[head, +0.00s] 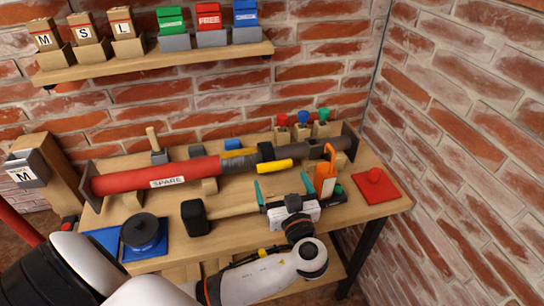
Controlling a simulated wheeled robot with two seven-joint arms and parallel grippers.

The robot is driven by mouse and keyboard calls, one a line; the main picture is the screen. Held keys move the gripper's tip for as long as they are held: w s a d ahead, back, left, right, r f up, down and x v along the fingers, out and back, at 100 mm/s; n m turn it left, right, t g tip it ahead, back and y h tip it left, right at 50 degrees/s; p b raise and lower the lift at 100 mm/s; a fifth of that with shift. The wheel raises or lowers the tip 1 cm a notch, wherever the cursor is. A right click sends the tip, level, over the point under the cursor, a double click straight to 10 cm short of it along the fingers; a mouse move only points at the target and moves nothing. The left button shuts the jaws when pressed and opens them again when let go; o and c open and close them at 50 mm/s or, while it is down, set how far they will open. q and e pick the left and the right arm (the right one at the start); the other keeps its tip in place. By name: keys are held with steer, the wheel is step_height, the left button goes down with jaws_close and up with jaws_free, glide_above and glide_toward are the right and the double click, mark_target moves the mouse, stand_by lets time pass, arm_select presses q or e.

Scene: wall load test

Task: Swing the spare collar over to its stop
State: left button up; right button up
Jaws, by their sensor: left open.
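A long red tube (130,181) labelled SPARE lies across the bench, with a grey-and-yellow band (240,160) at its right end. To the right of that a black collar (265,152) sits around the bar, with a yellow handle (275,166) sticking out toward the front. The dark bar (315,151) runs on to an end plate (349,141) at the right. Which part is the stop I cannot tell. My left gripper (283,186) is open, its teal fingers apart, just in front of the yellow handle, with nothing seen between them. My right gripper is not in view.
A black-headed mallet (195,217) lies left of my gripper, its handle reaching toward it. An orange tagged item (325,178) stands close right, beside a red pad (391,190). A black round weight (144,230) sits front left. Brick walls close the back and right.

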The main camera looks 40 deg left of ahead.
mark_target(276, 169)
arm_select(q)
steer(key=p+x, duration=0.2)
steer(key=x, duration=0.6)
steer(key=shift+w+a, duration=0.4)
steer(key=shift+a, duration=0.05)
steer(key=c, duration=1.3)
